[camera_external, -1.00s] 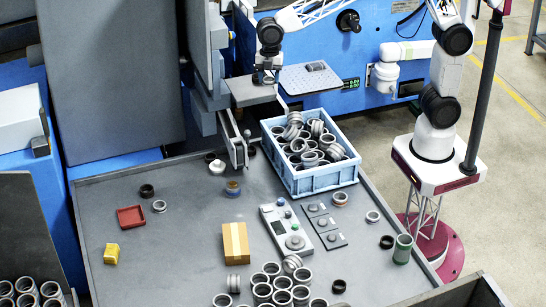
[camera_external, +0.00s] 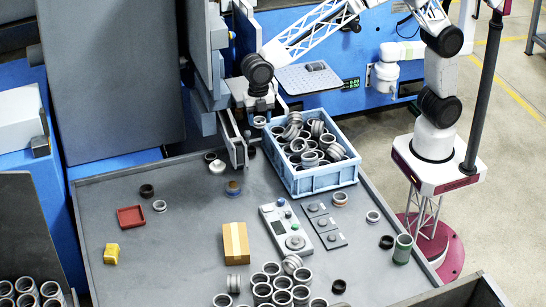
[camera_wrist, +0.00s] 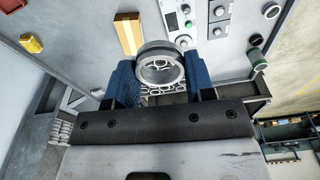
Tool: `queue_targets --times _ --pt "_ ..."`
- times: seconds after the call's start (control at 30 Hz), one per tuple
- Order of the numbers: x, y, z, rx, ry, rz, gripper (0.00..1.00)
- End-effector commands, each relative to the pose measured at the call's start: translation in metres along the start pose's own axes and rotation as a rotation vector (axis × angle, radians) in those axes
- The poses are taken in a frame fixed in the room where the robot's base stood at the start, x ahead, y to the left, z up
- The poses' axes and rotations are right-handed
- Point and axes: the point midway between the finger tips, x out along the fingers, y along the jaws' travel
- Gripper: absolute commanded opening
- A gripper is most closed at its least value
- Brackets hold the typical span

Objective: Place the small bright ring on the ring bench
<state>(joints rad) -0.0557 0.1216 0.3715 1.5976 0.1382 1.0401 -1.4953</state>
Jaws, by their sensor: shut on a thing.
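My gripper (camera_external: 259,116) hangs above the far edge of the grey bench (camera_external: 180,240), just left of the blue crate. It is shut on a small bright metal ring (camera_external: 259,123). In the wrist view the ring (camera_wrist: 159,47) sits between the two blue fingers of my gripper (camera_wrist: 160,80), with its opening facing the camera. The ring is held clear of the bench top. Several similar rings stand on the front part of the bench, near a cardboard box.
The blue crate (camera_external: 297,181) full of rings stands to the right of my gripper. A cardboard box (camera_external: 236,244), control panel (camera_external: 286,229) and red tray (camera_external: 131,217) are on the bench. The middle left is mostly clear.

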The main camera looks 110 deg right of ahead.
Motion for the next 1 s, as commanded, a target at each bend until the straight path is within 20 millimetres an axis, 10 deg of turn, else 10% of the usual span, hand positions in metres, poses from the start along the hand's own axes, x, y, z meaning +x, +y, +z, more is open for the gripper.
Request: queue_targets --times 0.7,1.0 --pt "0.242 0.000 0.030 0.001 0.000 0.000 0.24" --pt "0.298 0.001 0.036 0.001 0.000 0.002 0.24"
